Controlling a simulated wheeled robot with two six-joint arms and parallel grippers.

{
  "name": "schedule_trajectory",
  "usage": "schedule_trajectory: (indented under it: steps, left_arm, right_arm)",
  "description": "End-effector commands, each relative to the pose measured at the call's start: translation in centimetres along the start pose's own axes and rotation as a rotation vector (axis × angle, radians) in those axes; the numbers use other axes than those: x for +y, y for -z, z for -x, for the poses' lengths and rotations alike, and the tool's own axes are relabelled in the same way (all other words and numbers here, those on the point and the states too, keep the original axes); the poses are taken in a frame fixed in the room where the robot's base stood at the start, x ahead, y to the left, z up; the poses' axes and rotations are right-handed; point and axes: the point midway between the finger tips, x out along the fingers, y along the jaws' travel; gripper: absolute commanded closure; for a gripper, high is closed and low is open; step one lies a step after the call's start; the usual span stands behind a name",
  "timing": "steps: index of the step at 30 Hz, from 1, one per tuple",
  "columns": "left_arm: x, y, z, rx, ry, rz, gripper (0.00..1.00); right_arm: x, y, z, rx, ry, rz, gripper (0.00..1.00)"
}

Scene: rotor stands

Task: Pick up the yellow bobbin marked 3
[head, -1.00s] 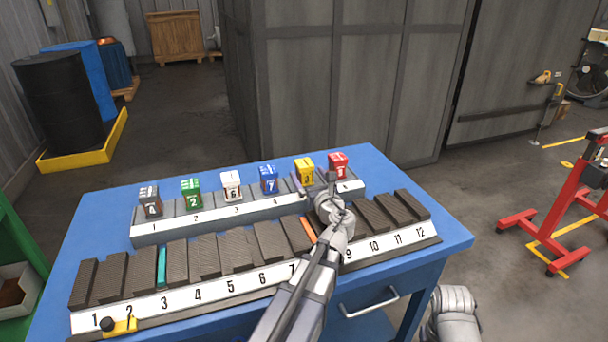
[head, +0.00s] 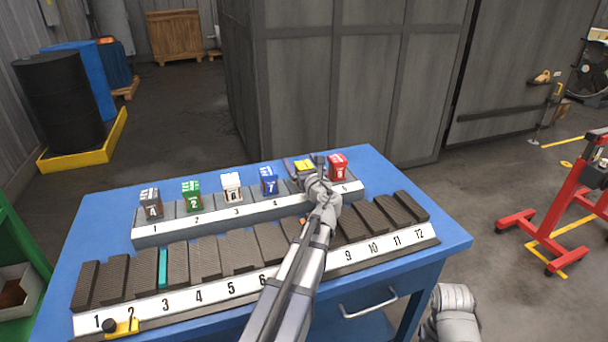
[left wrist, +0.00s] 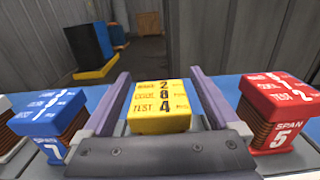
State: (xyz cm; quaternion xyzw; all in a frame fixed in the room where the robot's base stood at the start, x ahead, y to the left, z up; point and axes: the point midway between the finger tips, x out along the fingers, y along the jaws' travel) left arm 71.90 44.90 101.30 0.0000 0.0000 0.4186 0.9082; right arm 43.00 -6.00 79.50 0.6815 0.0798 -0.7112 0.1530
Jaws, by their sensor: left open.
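The yellow bobbin (head: 304,166) stands in the back rack between the blue and red bobbins. In the left wrist view the yellow bobbin (left wrist: 159,107) sits between my left gripper's two fingers, its printed top facing up. My left gripper (head: 304,163) is open around it, one finger on each side. In the left wrist view the left gripper (left wrist: 160,76) shows small gaps beside the bobbin, so it is not clamped. The bobbin's front face and its number are hidden by the gripper. My right gripper is not in view.
The blue bobbin (head: 269,180) stands to the left and the red bobbin (head: 338,165) close to the right. White, green and grey bobbins stand further left. The front rack (head: 215,293), numbered 1 to 12, lies under my left arm on the blue table (head: 98,215).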

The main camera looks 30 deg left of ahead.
Motion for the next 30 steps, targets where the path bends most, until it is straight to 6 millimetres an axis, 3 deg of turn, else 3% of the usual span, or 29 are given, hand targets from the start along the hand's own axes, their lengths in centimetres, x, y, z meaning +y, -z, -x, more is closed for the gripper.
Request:
schedule_trajectory:
  steps: [2,25,30]
  left_arm:
    - [0.00,0.00,0.03,0.000,0.000,0.000,0.11]
    - [0.01,0.00,0.04,0.000,0.000,0.000,0.97]
    - [0.01,0.00,0.04,0.000,0.000,0.000,1.00]
  right_arm:
    - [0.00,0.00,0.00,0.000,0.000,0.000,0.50]
    - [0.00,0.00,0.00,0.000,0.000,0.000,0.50]
    - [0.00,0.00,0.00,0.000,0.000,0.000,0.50]
